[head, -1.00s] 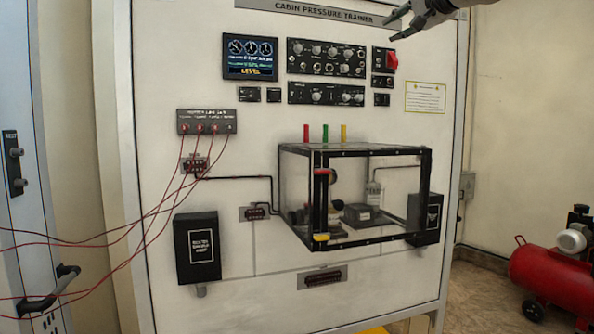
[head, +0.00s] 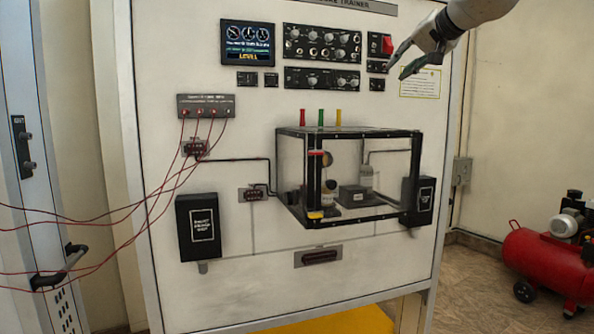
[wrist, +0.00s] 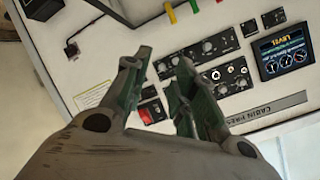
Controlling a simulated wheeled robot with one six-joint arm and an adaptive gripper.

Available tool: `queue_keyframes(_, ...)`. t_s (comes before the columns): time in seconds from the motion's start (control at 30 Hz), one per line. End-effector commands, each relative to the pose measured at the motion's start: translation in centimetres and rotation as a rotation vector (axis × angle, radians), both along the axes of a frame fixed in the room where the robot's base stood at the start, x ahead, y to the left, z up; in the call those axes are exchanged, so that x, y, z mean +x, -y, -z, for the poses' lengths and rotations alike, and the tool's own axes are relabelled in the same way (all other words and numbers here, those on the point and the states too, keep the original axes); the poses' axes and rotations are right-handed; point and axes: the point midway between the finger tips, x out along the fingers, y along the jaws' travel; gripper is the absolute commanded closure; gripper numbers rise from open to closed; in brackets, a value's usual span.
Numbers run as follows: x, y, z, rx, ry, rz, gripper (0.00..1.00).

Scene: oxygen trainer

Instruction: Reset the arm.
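My gripper (head: 396,64) is at the upper right of the trainer panel in the head view, in front of the panel's right edge, with its fingers pointing down and left. In the wrist view my gripper (wrist: 160,75) has its two fingers spread apart with nothing between them. The cabin pressure trainer panel (head: 200,285) stands upright and fills the middle of the head view. The red switch (head: 387,44) is just left of my gripper in the head view. The red switch also shows in the wrist view (wrist: 152,111), between the fingers and beyond them.
A clear black-framed box (head: 350,132) sticks out from the panel. Red leads (head: 150,203) hang from the patch strip (head: 206,105) to the left. A red compressor (head: 545,262) stands on the floor at right. Open space lies right of the panel.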

Motion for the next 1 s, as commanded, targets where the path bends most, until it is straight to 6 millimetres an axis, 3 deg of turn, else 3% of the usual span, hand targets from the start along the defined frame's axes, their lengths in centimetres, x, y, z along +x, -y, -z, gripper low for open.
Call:
queue_keyframes(0.17, -3.4, 1.5, 8.5, -0.179, -0.149, -0.049, 0.73)
queue_keyframes(0.27, -7.3, 2.9, 14.8, -0.308, -0.267, -0.099, 0.73)
queue_keyframes(0.4, -14.8, 5.5, 23.7, -0.474, -0.440, -0.181, 0.73)
queue_keyframes(0.6, -26.1, 8.7, 34.1, -0.623, -0.648, -0.271, 0.73)
queue_keyframes(0.7, -30.4, 9.8, 37.5, -0.648, -0.707, -0.275, 0.73)
queue_keyframes(0.77, -32.1, 10.2, 38.7, -0.653, -0.714, -0.267, 0.73)
queue_keyframes(1.0, -32.9, 10.5, 38.1, -0.647, -0.674, -0.236, 0.73)
